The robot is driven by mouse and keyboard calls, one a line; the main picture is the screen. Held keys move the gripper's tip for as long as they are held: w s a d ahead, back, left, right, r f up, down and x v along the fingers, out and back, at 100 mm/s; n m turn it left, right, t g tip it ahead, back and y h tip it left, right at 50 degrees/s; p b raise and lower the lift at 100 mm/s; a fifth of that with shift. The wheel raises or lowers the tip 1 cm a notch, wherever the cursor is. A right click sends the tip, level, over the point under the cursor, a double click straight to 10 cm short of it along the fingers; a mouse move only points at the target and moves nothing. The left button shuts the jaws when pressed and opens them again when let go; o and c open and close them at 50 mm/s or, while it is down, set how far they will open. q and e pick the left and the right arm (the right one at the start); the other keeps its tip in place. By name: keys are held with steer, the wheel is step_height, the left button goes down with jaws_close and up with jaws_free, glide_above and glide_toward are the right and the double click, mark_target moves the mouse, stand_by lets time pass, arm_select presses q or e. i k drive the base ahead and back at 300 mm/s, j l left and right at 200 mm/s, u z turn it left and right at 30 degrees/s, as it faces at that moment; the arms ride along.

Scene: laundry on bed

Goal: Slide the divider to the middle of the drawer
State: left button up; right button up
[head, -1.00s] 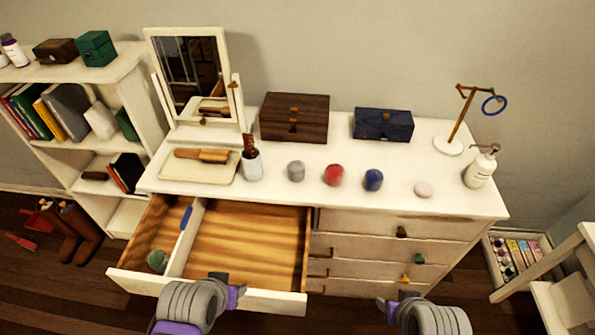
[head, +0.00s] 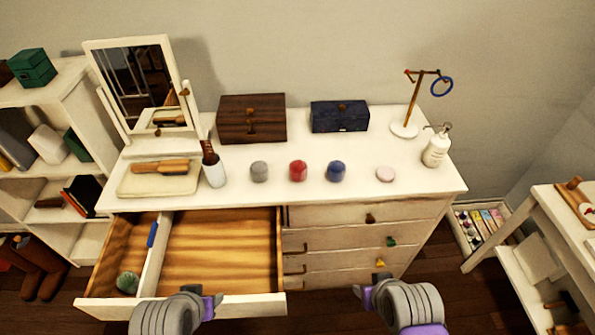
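The open drawer (head: 228,302) sticks out at the lower left of the white dresser in the head view. Its white divider (head: 154,258) runs front to back, left of the drawer's middle. A blue item (head: 152,234) lies against the divider's left side, and a green round item (head: 127,282) sits in the front of the narrow left compartment. The wider right compartment is empty. My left gripper (head: 213,301) is near the drawer's front panel, apart from the divider. My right gripper (head: 368,289) is in front of the lower drawers, with nothing seen in it. The finger gaps are hard to make out.
The dresser top (head: 330,176) holds a mirror (head: 136,90), a brown box (head: 251,118), a blue box (head: 339,116), several small round items and a pump bottle (head: 437,147). A shelf (head: 72,140) stands left, a small white table (head: 548,230) right.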

mark_target(157, 242)
steer(key=u, duration=1.25)
